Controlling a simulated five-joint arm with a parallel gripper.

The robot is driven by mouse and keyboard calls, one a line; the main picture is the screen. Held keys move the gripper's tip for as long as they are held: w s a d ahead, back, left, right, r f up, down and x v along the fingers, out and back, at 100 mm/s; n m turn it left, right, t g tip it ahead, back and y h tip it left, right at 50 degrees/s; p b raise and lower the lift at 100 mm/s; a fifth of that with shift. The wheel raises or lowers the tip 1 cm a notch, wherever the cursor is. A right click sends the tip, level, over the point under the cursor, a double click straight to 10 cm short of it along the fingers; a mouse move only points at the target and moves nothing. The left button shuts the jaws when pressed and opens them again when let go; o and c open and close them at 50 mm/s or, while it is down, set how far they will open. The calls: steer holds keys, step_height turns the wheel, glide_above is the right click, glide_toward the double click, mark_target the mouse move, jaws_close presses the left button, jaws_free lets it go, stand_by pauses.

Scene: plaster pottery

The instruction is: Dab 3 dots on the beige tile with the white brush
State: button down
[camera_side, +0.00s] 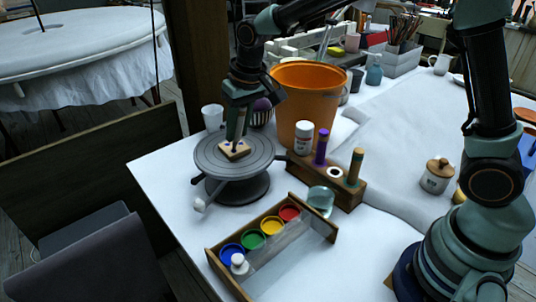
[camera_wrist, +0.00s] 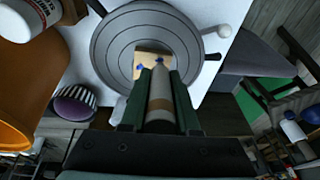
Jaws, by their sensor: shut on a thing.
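The beige tile (camera_side: 228,154) lies on the round grey turntable (camera_side: 210,158); it also shows in the wrist view (camera_wrist: 147,57), partly hidden by my gripper. My gripper (camera_side: 236,133) points down over the tile, shut on the white brush (camera_wrist: 160,98). The brush end is at or just above the tile; I cannot tell if it touches. A blue dot (camera_wrist: 140,68) shows on the tile left of the brush. More blue shows at the brush's end, and I cannot tell whether it is the tip or another dot.
A paint tray (camera_side: 213,262) with blue, green, yellow and red pots is in front. A glass (camera_side: 320,201) stands beside it.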

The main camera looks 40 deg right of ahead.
steer(key=shift+r, duration=0.1)
stand_by(0.5)
steer(key=shift+r, duration=2.15)
